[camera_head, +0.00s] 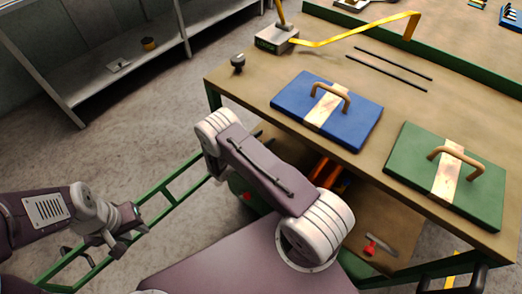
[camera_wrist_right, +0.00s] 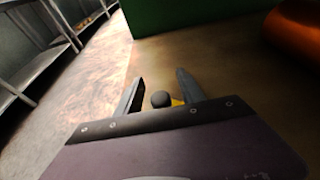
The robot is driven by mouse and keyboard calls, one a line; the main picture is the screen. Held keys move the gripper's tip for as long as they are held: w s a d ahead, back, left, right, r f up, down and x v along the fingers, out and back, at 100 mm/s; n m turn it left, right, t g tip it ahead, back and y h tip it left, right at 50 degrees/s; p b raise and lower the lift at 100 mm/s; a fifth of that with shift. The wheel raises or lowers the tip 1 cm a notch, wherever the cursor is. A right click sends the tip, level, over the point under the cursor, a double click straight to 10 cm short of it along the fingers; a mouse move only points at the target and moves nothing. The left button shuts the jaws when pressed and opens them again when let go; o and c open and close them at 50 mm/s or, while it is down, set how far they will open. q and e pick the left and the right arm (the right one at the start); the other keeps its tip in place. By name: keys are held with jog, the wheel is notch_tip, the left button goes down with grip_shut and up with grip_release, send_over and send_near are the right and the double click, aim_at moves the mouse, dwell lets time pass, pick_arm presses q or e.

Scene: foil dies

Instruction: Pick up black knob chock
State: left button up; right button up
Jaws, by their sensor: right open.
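In the right wrist view a round black knob (camera_wrist_right: 160,99) shows between the fingers of my right gripper (camera_wrist_right: 159,77), with a bit of yellow (camera_wrist_right: 177,102) beside it. This looks like the black knob chock; its lower part is hidden by the gripper body. The right fingers are apart, one on each side of the knob, with gaps visible. In the head view my right gripper is hidden behind my arm and the bench. My left gripper (camera_head: 118,238) is at the lower left of the head view, away from the bench; its jaw opening is unclear.
The bench (camera_head: 237,88) carries a dark round-topped item (camera_head: 238,61), a blue die (camera_head: 296,100) and a green die (camera_head: 418,160). A red-knobbed piece (camera_head: 371,248) lies on the lower shelf. A green wall (camera_wrist_right: 200,14) and an orange cylinder (camera_wrist_right: 295,28) stand beyond my right gripper.

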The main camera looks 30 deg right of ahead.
jog(key=shift+c, duration=0.4)
grip_shut()
jog(key=shift+r+p, duration=0.3)
jog(key=shift+r, duration=0.25)
jog(key=s+d+r+p, duration=0.3)
jog(key=s+r+p, duration=0.2)
jog(key=s+r, duration=0.5)
jog(key=shift+s+d+p, duration=0.2)
jog(key=shift+s+p, duration=0.15)
jog(key=shift+s, duration=0.25)
